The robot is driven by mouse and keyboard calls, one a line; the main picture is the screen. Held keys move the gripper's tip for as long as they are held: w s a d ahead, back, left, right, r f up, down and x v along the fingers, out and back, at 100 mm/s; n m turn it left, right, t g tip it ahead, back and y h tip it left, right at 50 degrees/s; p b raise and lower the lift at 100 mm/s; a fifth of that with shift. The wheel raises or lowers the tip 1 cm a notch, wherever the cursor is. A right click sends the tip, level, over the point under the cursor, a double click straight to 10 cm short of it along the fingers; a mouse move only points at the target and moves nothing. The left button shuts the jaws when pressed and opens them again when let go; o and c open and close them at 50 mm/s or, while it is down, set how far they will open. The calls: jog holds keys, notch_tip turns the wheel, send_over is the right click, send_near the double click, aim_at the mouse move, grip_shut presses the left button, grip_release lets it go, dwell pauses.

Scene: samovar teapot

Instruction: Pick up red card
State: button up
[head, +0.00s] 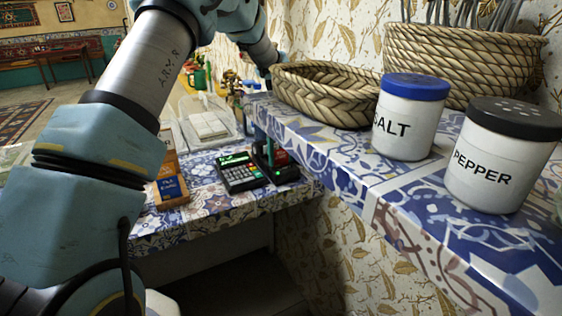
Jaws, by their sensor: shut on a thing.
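My arm reaches over from the left, and its far part passes down behind the woven basket and the shelf. I cannot tell whether the card touches that device.
A keypad machine (241,174) and an orange-brown box (171,190) stand on the blue tiled counter (205,208). The tiled shelf (385,183) at right holds a woven basket (325,95), a salt shaker (408,117), a pepper shaker (500,155) and a larger basket (455,65).

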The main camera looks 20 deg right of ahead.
notch_tip(320, 180, up, 10)
jog(key=shift+f+b, duration=0.2)
jog(key=shift+b, duration=0.6)
notch_tip(320, 180, up, 5)
jog(key=p, duration=0.4)
jog(key=shift+r, duration=0.2)
